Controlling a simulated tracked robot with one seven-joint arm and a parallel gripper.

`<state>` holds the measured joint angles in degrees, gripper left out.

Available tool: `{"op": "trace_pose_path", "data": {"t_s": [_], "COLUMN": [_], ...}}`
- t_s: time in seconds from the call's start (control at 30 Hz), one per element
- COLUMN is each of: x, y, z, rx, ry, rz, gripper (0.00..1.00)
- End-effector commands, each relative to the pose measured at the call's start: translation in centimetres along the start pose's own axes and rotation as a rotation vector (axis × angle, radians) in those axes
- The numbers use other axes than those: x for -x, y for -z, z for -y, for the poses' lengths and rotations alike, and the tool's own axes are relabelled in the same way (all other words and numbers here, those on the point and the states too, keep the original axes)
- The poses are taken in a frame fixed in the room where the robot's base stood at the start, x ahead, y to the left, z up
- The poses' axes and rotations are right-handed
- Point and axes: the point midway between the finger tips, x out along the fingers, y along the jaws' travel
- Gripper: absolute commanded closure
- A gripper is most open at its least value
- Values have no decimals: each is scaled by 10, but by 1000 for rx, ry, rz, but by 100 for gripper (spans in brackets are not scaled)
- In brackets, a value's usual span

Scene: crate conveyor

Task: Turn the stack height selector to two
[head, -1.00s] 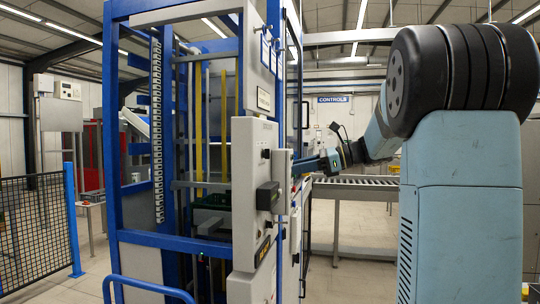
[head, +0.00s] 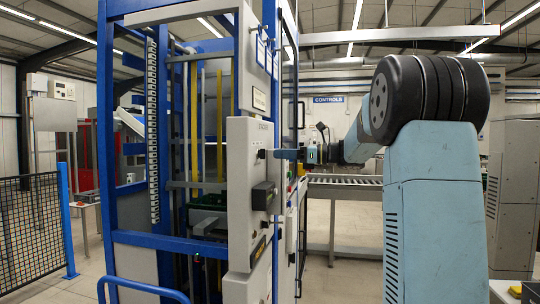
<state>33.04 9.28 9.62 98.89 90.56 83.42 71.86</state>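A light grey control panel (head: 240,170) is mounted on the blue-framed machine, seen at a steep angle in the head view. A small dark knob (head: 262,153) sticks out of its upper half; it may be the stack height selector, but its markings and setting cannot be read. My gripper (head: 283,153) points left at the panel, level with this knob and very close to it. Whether they touch cannot be told. The gripper is seen side-on, so its finger gap is hidden.
A black box (head: 264,196) juts from the panel below the knob. A roller conveyor (head: 345,181) runs behind my arm. A blue rail (head: 140,288) and mesh fence (head: 32,218) stand at left. A grey cabinet (head: 513,200) is at right.

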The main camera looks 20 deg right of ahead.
Motion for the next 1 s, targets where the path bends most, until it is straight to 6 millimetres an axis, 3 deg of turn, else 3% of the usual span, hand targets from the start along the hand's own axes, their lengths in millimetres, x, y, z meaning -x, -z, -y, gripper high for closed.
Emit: {"op": "trace_pose_path", "data": {"t_s": [0.1,0.3,0.7,1.0], "x": [-20,-40,-47,-46], "y": [0,0,0,0], "z": [-1,0,0,0], "rx": [0,0,1,0], "ry": [-2,0,0,1], "rz": [1,-1,-1,-1], "gripper": [63,63,63,90]}}
